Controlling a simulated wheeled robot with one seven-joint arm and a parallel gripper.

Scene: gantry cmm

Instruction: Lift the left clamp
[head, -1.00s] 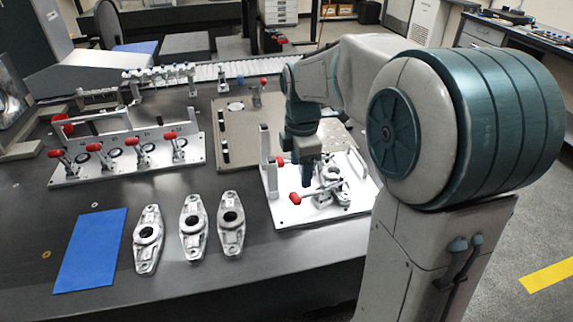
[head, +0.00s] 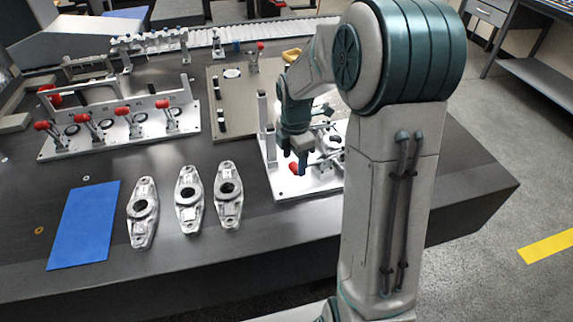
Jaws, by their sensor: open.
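The white fixture plate (head: 284,188) stands right of the table's middle and carries toggle clamps. The left clamp shows a red handle tip (head: 293,167) at the plate's left part; the rest of it is largely hidden behind my gripper. My gripper (head: 301,170) points down over the plate, with its fingertips right beside the red tip in the picture. It is open, and the gap between its fingers is hard to see. I cannot tell whether it touches the handle. Metal clamp parts (head: 330,143) show to the right of the gripper, partly hidden by my arm.
Several metal castings (head: 187,198) lie left of the plate, next to a blue mat (head: 84,225). A longer fixture (head: 120,140) with several red-handled clamps stands behind them. Upright posts (head: 263,112) rise at the plate's left edge. A grey-beige plate (head: 240,105) lies behind.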

